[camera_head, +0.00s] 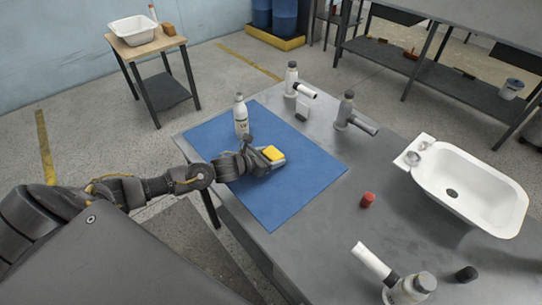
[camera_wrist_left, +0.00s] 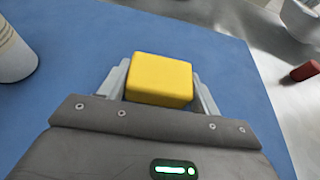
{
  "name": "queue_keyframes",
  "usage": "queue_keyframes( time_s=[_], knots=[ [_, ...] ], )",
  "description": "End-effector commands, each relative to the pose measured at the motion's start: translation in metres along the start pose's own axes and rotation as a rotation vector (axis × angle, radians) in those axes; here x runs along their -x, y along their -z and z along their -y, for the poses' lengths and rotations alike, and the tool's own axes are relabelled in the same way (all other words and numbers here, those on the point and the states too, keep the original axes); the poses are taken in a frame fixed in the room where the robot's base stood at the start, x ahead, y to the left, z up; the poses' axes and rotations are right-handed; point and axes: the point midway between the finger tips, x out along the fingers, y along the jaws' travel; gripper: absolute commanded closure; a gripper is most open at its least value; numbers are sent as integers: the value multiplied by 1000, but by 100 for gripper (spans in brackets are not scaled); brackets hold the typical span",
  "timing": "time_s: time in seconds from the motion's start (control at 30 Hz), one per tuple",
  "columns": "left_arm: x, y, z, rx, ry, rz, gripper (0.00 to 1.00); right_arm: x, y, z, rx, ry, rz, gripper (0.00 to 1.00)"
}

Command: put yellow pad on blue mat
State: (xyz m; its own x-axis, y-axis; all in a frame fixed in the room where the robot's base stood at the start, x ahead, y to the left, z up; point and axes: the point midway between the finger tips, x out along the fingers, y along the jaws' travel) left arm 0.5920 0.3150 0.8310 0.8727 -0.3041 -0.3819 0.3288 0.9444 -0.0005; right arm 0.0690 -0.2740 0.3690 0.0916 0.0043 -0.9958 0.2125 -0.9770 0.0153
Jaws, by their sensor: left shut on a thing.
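The yellow pad (camera_head: 273,153) is between the fingers of my left gripper (camera_head: 272,158), over the blue mat (camera_head: 290,190). In the left wrist view the pad (camera_wrist_left: 160,79) sits between both fingers, with the blue mat (camera_wrist_left: 80,60) behind and around it. My left gripper is shut on the pad. The pad is low over the mat; I cannot tell whether it touches it. The mat lies flat on the grey table. My right gripper is not in view.
A white bottle (camera_head: 241,117) stands on the mat behind my left gripper. A red cylinder (camera_head: 367,200) is right of the mat. A white bathtub shell (camera_head: 470,185) lies at the table's right. Grey and white tools (camera_head: 352,112) stand at the back. The mat's front part is clear.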

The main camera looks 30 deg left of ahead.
Motion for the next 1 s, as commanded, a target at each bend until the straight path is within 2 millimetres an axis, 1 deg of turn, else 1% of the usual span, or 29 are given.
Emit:
queue_keyframes(
  time_s=[0.07,0.1,0.27,0.53,0.63,0.67,0.77,1.0],
  knots=[
    [-2,4,0,0,0,0,59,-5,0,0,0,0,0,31],
    [-2,4,0,0,0,0,36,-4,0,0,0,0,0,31],
    [-1,3,0,0,0,0,15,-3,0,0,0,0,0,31],
    [-1,2,0,0,0,0,15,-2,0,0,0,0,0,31],
    [2,-4,0,0,0,0,15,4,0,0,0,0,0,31],
    [4,-1,0,-1,0,-2,15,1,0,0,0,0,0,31],
    [20,2,-1,-4,0,-3,15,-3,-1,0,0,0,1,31],
    [72,2,-1,-4,0,-4,15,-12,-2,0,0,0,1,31]
  ],
)
